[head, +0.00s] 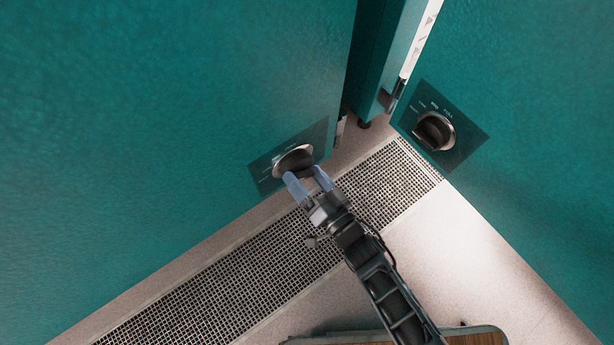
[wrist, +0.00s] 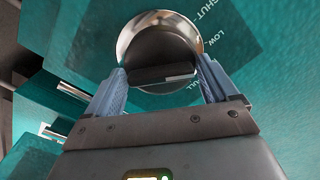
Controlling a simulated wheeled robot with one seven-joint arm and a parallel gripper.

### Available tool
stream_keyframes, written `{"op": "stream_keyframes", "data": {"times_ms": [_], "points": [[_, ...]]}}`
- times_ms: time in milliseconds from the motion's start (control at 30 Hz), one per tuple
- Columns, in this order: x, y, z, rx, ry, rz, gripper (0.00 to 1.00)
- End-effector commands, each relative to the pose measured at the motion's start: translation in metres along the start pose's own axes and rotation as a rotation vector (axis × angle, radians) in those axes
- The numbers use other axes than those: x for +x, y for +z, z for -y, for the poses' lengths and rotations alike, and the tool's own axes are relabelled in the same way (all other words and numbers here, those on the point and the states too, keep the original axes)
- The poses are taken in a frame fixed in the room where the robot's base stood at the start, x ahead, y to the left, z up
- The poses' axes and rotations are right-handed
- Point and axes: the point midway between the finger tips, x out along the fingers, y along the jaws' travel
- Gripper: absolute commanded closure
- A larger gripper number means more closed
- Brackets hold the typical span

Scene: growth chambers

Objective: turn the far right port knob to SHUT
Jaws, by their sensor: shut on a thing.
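A dark knob in a round metal bezel (head: 293,157) sits on a dark plate low on the left teal panel. My gripper (head: 305,175) reaches it from below right, its two pale blue fingers on either side of the knob. In the wrist view the dark knob grip (wrist: 160,52) lies between the fingertips, and my gripper (wrist: 160,72) is shut on it. The plate reads SHUT and LOW at upper right, with a partly hidden word ending in "ULL" below the knob. A short pale mark shows on the knob's lower right; which label it points to I cannot tell.
A second knob (head: 435,130) sits on the right teal panel, untouched, with its own label plate. A floor grate (head: 230,290) runs below the left panel. A gap with a narrow teal upright (head: 375,65) separates the panels. Pale floor (head: 480,240) lies open at right.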

Motion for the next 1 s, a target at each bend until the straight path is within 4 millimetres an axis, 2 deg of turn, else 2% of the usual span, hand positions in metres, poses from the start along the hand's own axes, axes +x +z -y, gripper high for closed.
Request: {"op": "stream_keyframes", "data": {"times_ms": [500,700,1000], "points": [[-0.0011,0.0011,-0.0013,-0.460,0.002,0.002,0.44],[-0.0010,0.0008,-0.0010,-0.583,0.002,0.001,0.44],[-0.0010,0.0006,-0.0010,-0.678,0.002,0.001,0.44]]}}
